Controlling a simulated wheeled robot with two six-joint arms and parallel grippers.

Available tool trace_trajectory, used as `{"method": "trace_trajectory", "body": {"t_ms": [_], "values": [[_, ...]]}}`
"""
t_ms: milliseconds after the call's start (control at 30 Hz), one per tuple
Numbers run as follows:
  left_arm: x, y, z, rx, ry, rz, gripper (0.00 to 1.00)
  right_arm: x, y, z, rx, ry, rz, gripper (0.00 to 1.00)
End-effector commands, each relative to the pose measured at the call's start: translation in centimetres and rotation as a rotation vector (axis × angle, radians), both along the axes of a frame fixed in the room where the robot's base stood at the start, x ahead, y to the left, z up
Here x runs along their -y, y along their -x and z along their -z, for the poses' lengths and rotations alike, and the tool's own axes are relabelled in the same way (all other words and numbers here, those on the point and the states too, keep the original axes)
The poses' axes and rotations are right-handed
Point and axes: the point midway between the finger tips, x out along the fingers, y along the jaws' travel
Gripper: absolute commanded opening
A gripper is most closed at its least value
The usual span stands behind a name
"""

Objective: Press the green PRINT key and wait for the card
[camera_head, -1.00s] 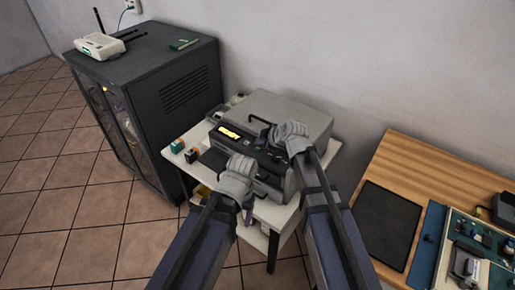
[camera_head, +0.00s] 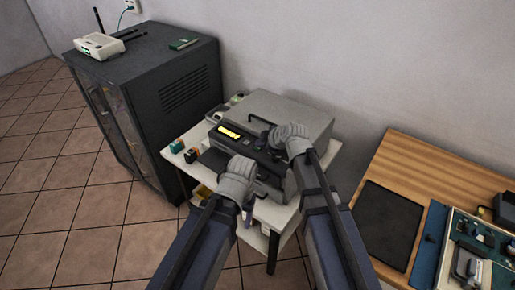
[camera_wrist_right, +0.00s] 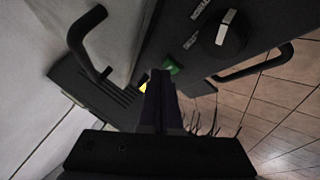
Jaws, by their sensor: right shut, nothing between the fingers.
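The card printer (camera_head: 297,117) is a grey and black machine on a small white table, with a yellow-lit display (camera_head: 229,132). In the right wrist view the green key (camera_wrist_right: 173,67) sits on its dark panel beside a knob, partly hidden by my fingers. My right gripper (camera_wrist_right: 160,76) is shut and empty, its tips at the key; I cannot tell whether they touch it. In the head view the right gripper (camera_head: 266,141) is over the printer's front panel. My left gripper (camera_head: 249,212) hangs at the printer's front; its jaw state is unclear. No card is visible.
A dark cabinet (camera_head: 160,95) with a white router (camera_head: 99,46) stands left. Small coloured items (camera_head: 183,149) lie on the white table (camera_head: 270,215). A wooden desk (camera_head: 440,165) with a black mat (camera_head: 388,222) is at right. A black handle (camera_wrist_right: 88,43) projects near the right gripper.

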Motion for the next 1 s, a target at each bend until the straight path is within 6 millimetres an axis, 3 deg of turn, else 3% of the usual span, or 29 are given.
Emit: {"method": "trace_trajectory", "body": {"t_ms": [733,1000], "values": [[0.0,0.0,0.6,0.0,0.0,0.0,0.67,0.0,0.0,0.6,0.0,0.0,0.0,0.0],[0.0,0.0,-0.4,0.0,0.0,0.0,0.67,0.0,0.0,-0.4,0.0,0.0,0.0,0.0]]}}
